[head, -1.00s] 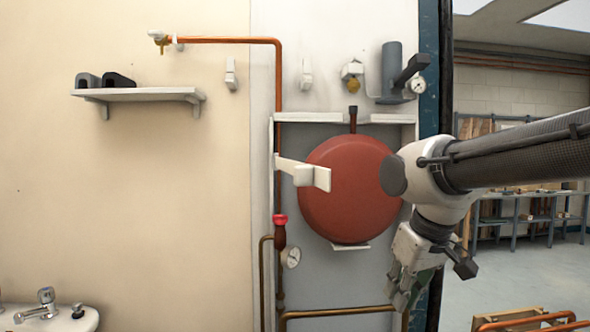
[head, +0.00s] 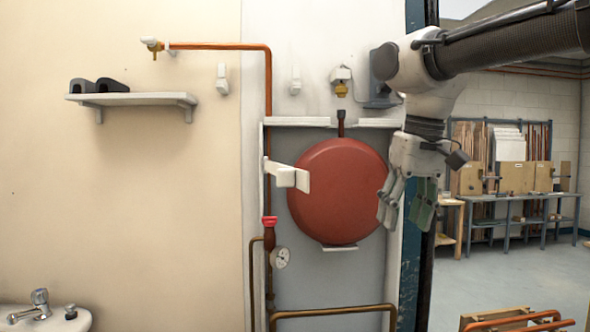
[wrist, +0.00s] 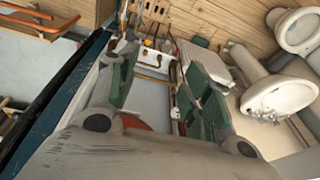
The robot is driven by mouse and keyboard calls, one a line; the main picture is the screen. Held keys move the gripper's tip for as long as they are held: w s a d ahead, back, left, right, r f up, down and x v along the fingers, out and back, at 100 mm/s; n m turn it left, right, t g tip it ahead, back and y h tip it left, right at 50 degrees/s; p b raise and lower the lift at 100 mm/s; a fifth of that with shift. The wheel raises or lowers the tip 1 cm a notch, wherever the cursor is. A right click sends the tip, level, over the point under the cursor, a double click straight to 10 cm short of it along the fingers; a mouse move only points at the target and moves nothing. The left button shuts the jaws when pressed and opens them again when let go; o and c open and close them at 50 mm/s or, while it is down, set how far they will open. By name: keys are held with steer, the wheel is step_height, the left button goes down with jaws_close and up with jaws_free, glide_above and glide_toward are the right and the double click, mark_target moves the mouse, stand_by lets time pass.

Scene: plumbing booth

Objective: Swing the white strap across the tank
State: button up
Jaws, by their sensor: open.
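The white strap (head: 288,177) is hinged at the left side of the recess and juts out a short way, its free end near the tank's left edge. The round red tank (head: 338,192) sits upright in the recess on a small white bracket. My gripper (head: 401,222) points down at the right edge of the tank, apart from the strap, with its fingers spread and nothing between them. In the wrist view my gripper (wrist: 160,85) is open with green finger pads, and a sliver of the red tank (wrist: 134,122) shows behind the fingers.
A copper pipe with a red-handled valve (head: 269,222) and a gauge (head: 280,257) runs down left of the tank. A shelf (head: 132,99) is on the left wall. A dark blue post (head: 412,260) stands right of the recess. A sink (head: 45,318) is at lower left.

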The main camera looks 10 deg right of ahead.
steer(key=w+a+r+g, duration=0.2)
steer(key=w+a+r, duration=0.1)
steer(key=a+r, duration=0.85)
step_height(320, 180, up, 4)
steer(key=n, duration=0.1)
glide_above(287, 169)
steer(key=w, duration=0.1)
steer(key=shift+w+d+f+h, duration=0.2)
steer(key=shift+d+h, duration=0.1)
steer(key=shift+h, duration=0.1)
steer(key=shift+s+a+r, duration=0.1)
steer(key=shift+s+a, duration=0.05)
steer(key=shift+a, duration=0.15)
step_height(287, 169, down, 8)
steer(key=shift+r, duration=0.25)
jaws_close()
